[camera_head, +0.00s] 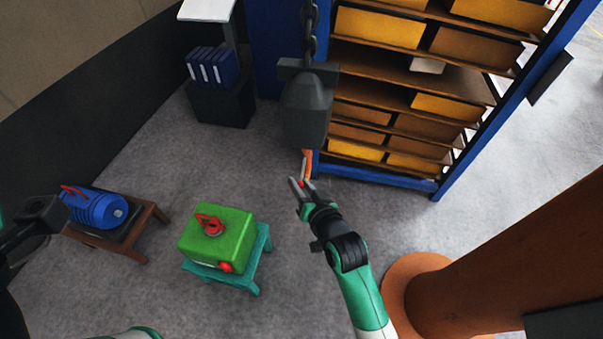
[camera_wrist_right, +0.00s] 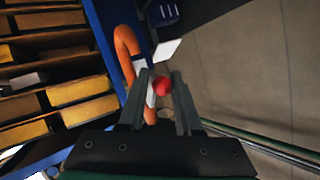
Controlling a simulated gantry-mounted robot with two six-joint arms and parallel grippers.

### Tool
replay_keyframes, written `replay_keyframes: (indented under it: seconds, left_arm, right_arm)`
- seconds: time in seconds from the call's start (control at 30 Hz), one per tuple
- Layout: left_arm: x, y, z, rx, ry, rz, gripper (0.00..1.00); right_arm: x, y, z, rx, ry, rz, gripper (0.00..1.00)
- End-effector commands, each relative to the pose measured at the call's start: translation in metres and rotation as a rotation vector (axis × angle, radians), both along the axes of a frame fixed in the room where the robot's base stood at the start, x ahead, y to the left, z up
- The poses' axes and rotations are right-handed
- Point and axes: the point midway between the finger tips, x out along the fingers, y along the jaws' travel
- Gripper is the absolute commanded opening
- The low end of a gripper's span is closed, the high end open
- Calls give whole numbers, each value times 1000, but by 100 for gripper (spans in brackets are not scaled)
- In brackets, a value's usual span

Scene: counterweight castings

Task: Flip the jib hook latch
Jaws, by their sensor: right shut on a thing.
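The orange jib hook (camera_head: 307,160) hangs under a dark grey hook block (camera_head: 308,108); in the right wrist view the hook (camera_wrist_right: 126,45) curves at upper left. A pale latch (camera_wrist_right: 150,92) lies across its opening, with a red knob (camera_wrist_right: 162,86) beside it. My right gripper (camera_head: 302,184) is just below the hook and is shut on the red knob, which shows between the fingers in the right wrist view (camera_wrist_right: 162,95). My left gripper (camera_head: 42,218) is dark and partly cut off at the left edge; its fingers are unclear.
A green casting (camera_head: 218,238) with a red lifting eye sits on a teal stand (camera_head: 255,268). A blue casting (camera_head: 95,209) rests on a brown stand (camera_head: 140,236). Shelving with yellow and brown boxes (camera_head: 380,28) stands behind the hook. An orange-brown column (camera_head: 500,255) stands at right.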

Motion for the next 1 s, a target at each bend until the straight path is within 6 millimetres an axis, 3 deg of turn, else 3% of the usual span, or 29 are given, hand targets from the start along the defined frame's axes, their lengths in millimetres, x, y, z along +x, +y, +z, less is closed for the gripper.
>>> replay_keyframes:
  seconds: [0.03,0.4,0.9,0.93,1.0]
  left_arm:
    - [0,0,5,0,0,0,56]
    - [0,0,7,0,1,0,56]
    - [0,0,7,0,1,0,56]
    - [0,0,7,0,1,0,56]
    - [0,0,7,0,1,0,56]
  right_arm:
    - [0,0,9,12,20,-1,0]
    - [-3,1,17,66,178,-1,0]
    - [-4,2,18,73,200,0,0]
    - [-4,2,18,73,200,0,36]
    - [-4,2,18,73,200,0,49]
